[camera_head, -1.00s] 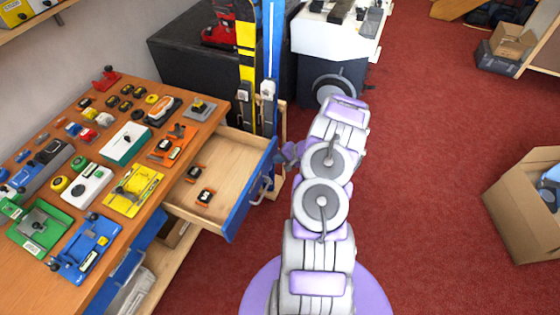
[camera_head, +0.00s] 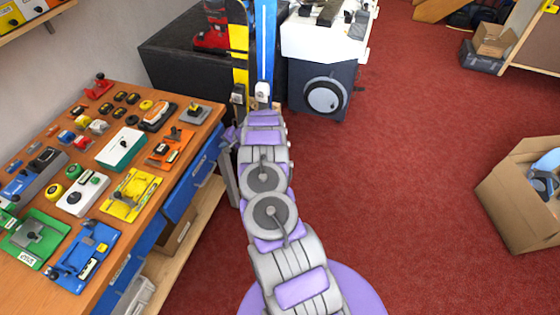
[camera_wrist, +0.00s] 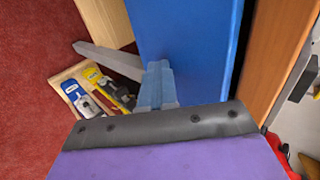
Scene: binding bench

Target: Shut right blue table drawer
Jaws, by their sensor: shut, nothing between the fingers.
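The right blue table drawer (camera_head: 188,187) sits pushed in under the wooden table's right edge in the head view. Its inside is hidden, and I cannot tell whether a small gap is left. In the wrist view its blue front (camera_wrist: 190,45) fills the top middle, close to the orange-brown table edge (camera_wrist: 286,40). My gripper (camera_wrist: 155,85) is shut and empty, right at the blue front; whether it touches is unclear. In the head view my gripper (camera_head: 231,160) is partly hidden by my arm, beside the drawer's far end.
The wooden table (camera_head: 150,95) carries several tools and boxes. Yellow and blue skis (camera_head: 264,50) stand behind my gripper. A grey-and-white machine (camera_head: 325,90) is at the back. A cardboard box (camera_head: 515,205) stands far right. Red floor (camera_head: 400,180) is clear between.

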